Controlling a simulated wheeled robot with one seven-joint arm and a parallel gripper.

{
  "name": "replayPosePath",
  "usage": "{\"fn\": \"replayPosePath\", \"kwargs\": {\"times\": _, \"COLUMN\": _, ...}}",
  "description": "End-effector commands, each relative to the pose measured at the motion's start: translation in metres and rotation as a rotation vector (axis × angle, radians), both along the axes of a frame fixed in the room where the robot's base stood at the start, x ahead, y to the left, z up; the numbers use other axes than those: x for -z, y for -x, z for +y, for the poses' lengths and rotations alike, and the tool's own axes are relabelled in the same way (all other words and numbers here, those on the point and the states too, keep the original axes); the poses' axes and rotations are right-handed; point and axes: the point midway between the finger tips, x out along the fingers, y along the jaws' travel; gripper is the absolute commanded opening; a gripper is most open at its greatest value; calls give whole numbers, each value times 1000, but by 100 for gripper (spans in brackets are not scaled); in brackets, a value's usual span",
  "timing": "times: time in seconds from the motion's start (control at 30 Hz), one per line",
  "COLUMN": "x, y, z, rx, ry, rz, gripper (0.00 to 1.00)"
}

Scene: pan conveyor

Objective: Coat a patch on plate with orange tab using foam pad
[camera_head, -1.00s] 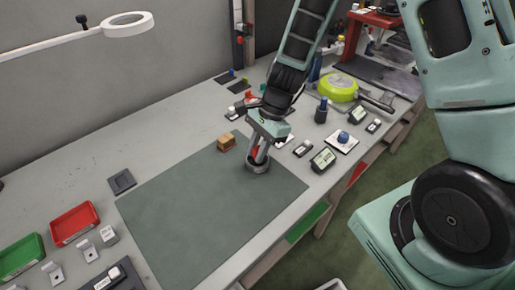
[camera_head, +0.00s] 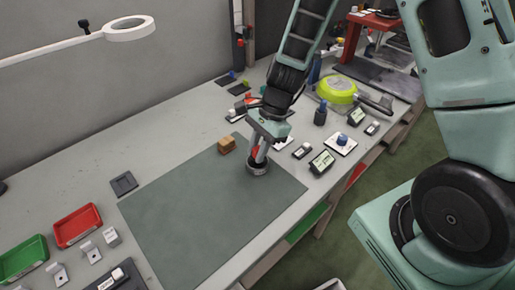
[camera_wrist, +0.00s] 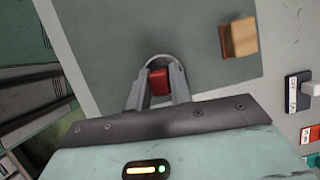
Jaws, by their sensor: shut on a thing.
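My gripper (camera_head: 259,160) points down over the green-grey mat (camera_head: 190,215) and is shut on a red block (camera_wrist: 159,82). The block shows between the fingers in the wrist view; I cannot tell for sure whether it is the foam pad. A round grey rim (camera_head: 258,169) sits at the fingertips, low over or on the mat, and it also shows around the finger ends in the wrist view (camera_wrist: 158,56). Contact below is hidden. A brown block with a tan top (camera_head: 227,145) lies beside it on the mat. I cannot make out a plate with an orange tab.
A red tray (camera_head: 76,225) and a green tray (camera_head: 22,259) stand at the left, near several small grey brackets. A black square pad (camera_head: 123,184) lies off the mat. Small devices (camera_head: 322,162) and a yellow-green round thing (camera_head: 338,89) are to the right. The mat's left part is clear.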

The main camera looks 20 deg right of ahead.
Motion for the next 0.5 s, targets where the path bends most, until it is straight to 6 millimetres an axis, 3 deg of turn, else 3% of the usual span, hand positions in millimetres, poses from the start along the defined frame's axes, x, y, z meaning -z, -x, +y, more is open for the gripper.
{"fn": "replayPosePath", "kwargs": {"times": 0.5, "x": -45, "y": -1, "z": 0, "rx": -1, "ry": 0, "rz": -1, "gripper": 3}}
